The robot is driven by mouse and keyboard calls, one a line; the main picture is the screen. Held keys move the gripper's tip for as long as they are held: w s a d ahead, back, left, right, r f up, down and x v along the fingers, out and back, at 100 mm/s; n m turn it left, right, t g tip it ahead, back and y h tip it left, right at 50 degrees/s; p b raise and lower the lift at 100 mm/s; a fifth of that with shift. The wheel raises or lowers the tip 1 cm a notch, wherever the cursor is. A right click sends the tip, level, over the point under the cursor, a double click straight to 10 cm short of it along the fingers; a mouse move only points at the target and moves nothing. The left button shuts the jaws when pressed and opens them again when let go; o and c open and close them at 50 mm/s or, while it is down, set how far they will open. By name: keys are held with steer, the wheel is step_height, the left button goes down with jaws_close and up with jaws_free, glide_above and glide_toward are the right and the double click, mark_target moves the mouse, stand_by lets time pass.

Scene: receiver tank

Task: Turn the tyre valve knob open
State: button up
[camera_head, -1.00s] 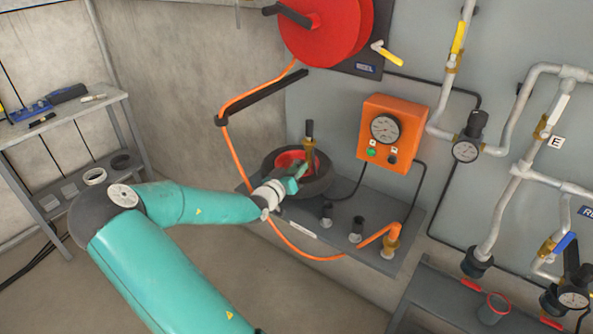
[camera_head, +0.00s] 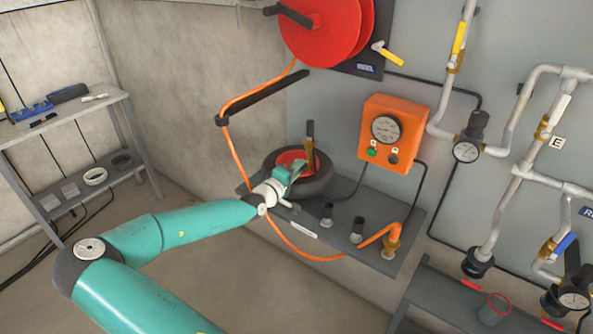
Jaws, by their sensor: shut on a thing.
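The tyre (camera_head: 322,182) lies flat on the grey shelf, with a red hub (camera_head: 287,158) in its middle. A brass valve with a dark upright top (camera_head: 310,138) stands at the hub. My gripper (camera_head: 299,170) reaches over the tyre's near left rim, its jaws shut at the lower part of the brass valve. The knob itself is too small to make out, and the jaws hide the spot they grip. I cannot tell from the picture how far the knob is turned.
An orange gauge box (camera_head: 393,135) stands behind right of the tyre. Short black posts (camera_head: 357,229) stand in front. Pipes with valves fill the right side.

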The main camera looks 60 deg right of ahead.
steer(key=n, duration=0.5)
steer(key=shift+f+n, duration=0.1)
steer(key=shift+n, duration=0.2)
steer(key=n+g, duration=0.1)
steer(key=n, duration=0.9)
steer(key=shift+f, duration=0.1)
steer(key=n, duration=0.6)
steer(key=shift+s, duration=0.1)
steer(key=shift+n, duration=0.3)
steer(key=o, duration=1)
steer(key=shift+a, duration=0.1)
